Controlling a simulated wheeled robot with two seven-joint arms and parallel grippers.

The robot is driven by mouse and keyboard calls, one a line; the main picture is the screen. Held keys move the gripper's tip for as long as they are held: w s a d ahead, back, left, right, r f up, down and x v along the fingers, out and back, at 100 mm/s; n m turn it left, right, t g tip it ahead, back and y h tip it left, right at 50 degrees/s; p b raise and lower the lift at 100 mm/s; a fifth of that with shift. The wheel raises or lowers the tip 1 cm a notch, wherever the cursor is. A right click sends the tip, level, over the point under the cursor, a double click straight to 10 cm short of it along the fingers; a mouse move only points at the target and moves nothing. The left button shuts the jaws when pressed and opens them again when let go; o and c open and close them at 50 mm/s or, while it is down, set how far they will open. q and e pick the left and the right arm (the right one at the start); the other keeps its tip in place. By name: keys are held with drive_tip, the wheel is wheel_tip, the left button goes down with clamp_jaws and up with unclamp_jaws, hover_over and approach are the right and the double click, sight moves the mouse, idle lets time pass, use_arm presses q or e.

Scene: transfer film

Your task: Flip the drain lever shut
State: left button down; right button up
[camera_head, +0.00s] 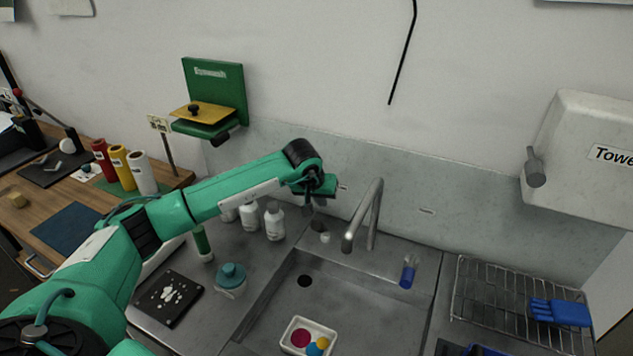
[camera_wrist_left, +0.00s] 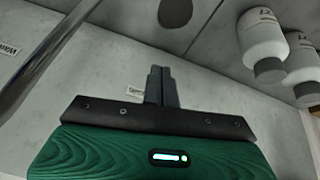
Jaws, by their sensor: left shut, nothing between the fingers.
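My left gripper (camera_head: 318,203) is above the sink's back left corner, left of the tap. In the left wrist view its two fingers (camera_wrist_left: 160,85) are together with nothing between them. I cannot pick out the drain lever for certain. A small pale fitting (camera_head: 320,229) stands on the back ledge just below the gripper, apart from it in the picture. My right gripper is not in view.
The curved tap (camera_head: 371,214) rises right of my left gripper. White bottles (camera_head: 274,221) stand left of it. A teal-lidded jar (camera_head: 232,277) is on the left counter, a white tray (camera_head: 309,325) in the sink, and a wire rack (camera_head: 490,295) at right.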

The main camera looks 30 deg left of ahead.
sight(315, 222)
use_arm(q)
drive_tip(key=s, duration=0.1)
drive_tip(key=p, duration=0.1)
drive_tip(key=s+f, duration=0.1)
drive_tip(key=shift+s+d+f, duration=0.1)
drive_tip(key=shift+s+d, duration=0.2)
drive_tip(key=shift+s, duration=0.05)
drive_tip(key=shift+s+d+f, duration=0.1)
drive_tip(key=shift+s+f, duration=0.05)
drive_tip(key=shift+f, duration=0.2)
drive_tip(key=s+f+b, duration=0.1)
drive_tip(key=b, duration=0.1)
drive_tip(key=shift+s+b, duration=0.1)
drive_tip(key=shift+b, duration=0.3)
drive_tip(key=shift+s+f+b, duration=0.2)
drive_tip(key=shift+s+b, duration=0.25)
drive_tip(key=shift+b, duration=0.3)
drive_tip(key=shift+d, duration=0.1)
drive_tip(key=shift+s, duration=0.15)
